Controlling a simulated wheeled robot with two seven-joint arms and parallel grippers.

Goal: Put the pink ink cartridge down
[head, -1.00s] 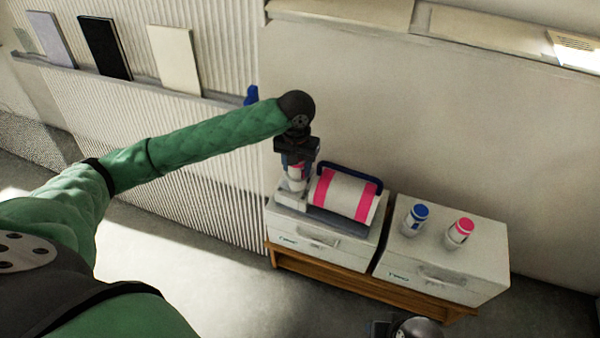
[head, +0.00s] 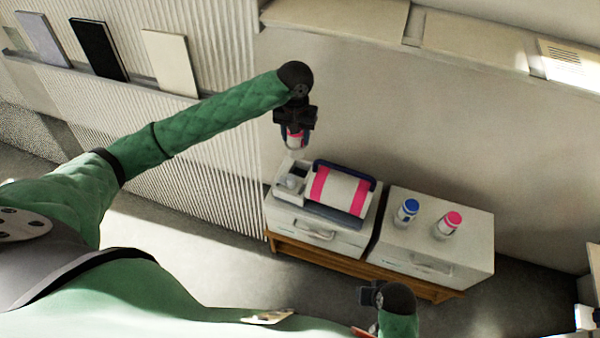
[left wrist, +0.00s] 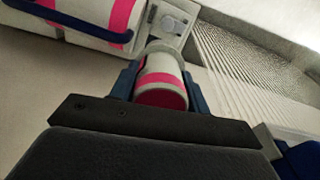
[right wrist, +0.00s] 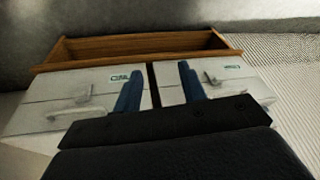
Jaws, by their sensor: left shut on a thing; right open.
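My left gripper (head: 295,120) is shut on the pink ink cartridge (head: 294,138), a white cylinder with a pink band. It holds the cartridge in the air above the left end of the printer-like device (head: 340,190). In the left wrist view the cartridge (left wrist: 162,82) sits between the blue fingers, its pink end towards the camera. The device's small socket (head: 291,182) is visible below, apart from the cartridge. My right gripper (head: 370,294) is open and empty, low in front of the cabinets; its spread fingers show in the right wrist view (right wrist: 160,85).
The device stands on the left white cabinet (head: 318,232). A blue-capped bottle (head: 407,212) and a pink-capped bottle (head: 448,226) stand on the right cabinet (head: 470,245), with free top around them. A wooden base (head: 350,268) carries both cabinets. Panels (head: 98,48) lean on a wall ledge.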

